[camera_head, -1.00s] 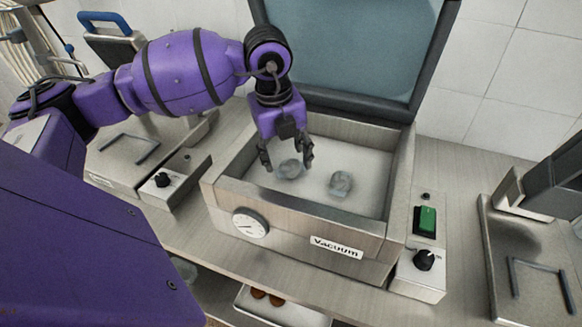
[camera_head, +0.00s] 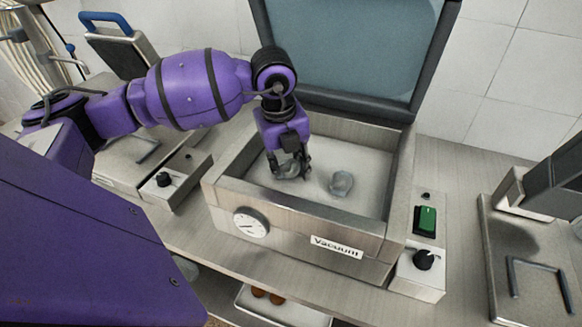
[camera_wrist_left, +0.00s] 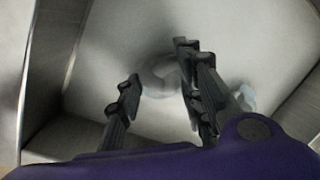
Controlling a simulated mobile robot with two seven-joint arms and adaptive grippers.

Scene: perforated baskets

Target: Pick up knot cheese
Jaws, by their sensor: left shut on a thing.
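A pale, translucent knot cheese (camera_head: 287,168) lies in the vacuum machine's chamber, and my left gripper (camera_head: 289,172) is down over it, shut on it. The fingers partly hide it. In the left wrist view the knot cheese (camera_wrist_left: 160,77) shows blurred between the two fingertips of my left gripper (camera_wrist_left: 158,68). A second similar pale piece (camera_head: 341,183) lies on the chamber floor to the right, clear of the fingers. It shows partly behind a finger in the left wrist view (camera_wrist_left: 246,97). My right gripper is not in view.
The vacuum machine's metal rim (camera_head: 300,203) surrounds the chamber, and its lid (camera_head: 350,45) stands open behind. A green switch and knob unit (camera_head: 424,238) sits at right. Other metal devices (camera_head: 530,235) stand on both sides. A tray with brown items (camera_head: 285,308) is below.

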